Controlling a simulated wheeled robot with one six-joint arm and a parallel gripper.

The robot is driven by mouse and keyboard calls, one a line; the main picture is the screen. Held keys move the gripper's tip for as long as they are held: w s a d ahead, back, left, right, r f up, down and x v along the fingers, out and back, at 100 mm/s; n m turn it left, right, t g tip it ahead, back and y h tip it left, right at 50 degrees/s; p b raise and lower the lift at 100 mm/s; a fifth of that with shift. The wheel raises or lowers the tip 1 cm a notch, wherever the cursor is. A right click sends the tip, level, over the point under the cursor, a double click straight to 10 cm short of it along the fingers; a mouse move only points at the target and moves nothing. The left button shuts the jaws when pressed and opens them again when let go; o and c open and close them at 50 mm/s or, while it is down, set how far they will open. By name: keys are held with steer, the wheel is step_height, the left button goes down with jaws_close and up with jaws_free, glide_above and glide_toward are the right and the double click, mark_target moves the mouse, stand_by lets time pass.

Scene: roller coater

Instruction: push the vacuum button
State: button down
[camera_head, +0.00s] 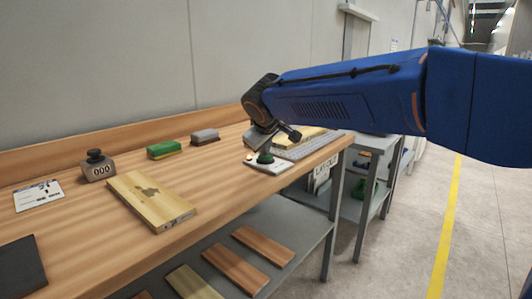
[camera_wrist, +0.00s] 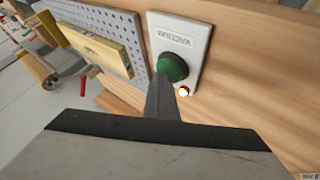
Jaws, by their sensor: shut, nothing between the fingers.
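The vacuum button is a round green button (camera_wrist: 173,66) on a white plate (camera_wrist: 190,22) with the word "VACUUM" on it, seen in the wrist view. In the head view the green button (camera_head: 265,157) and its white plate (camera_head: 280,167) lie near the right end of the wooden bench. My gripper (camera_wrist: 163,80) is shut and empty. In the wrist view its fingertips overlap the lower left edge of the button; I cannot tell whether they touch it. In the head view my gripper (camera_head: 267,149) is just above the button.
A grey perforated plate (camera_wrist: 122,22) with a wooden board (camera_wrist: 85,40) lies beside the button plate. On the wooden bench (camera_head: 225,165) are a wooden board (camera_head: 150,200), a counter (camera_head: 97,168), a green-yellow sponge (camera_head: 164,150) and a grey block (camera_head: 205,136). A small lit spot (camera_wrist: 183,92) shows near the button.

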mark_target(266, 157)
steer(key=shift+f, duration=0.15)
steer(key=shift+r, duration=3.15)
steer(key=s+d+f+m+g+h, duration=0.15)
steer(key=s+d+f, duration=0.35)
steer(key=s+d, duration=0.5)
steer(key=s+d+f+m+g+y, duration=0.1)
steer(key=s+d+f+m, duration=0.4)
steer(key=d, duration=0.8)
steer(key=s+d+f+m+g, duration=0.1)
steer(key=s+d+f, duration=0.3)
steer(key=s+f, duration=0.4)
steer(key=s+d+f+m+g, duration=0.1)
steer(key=s+d+f, duration=0.4)
steer(key=s, duration=1)
step_height(266, 157, down, 3)
steer(key=shift+s+d+f+m, duration=0.15)
steer(key=shift+s+d+m, duration=0.1)
steer(key=shift+m, duration=0.4)
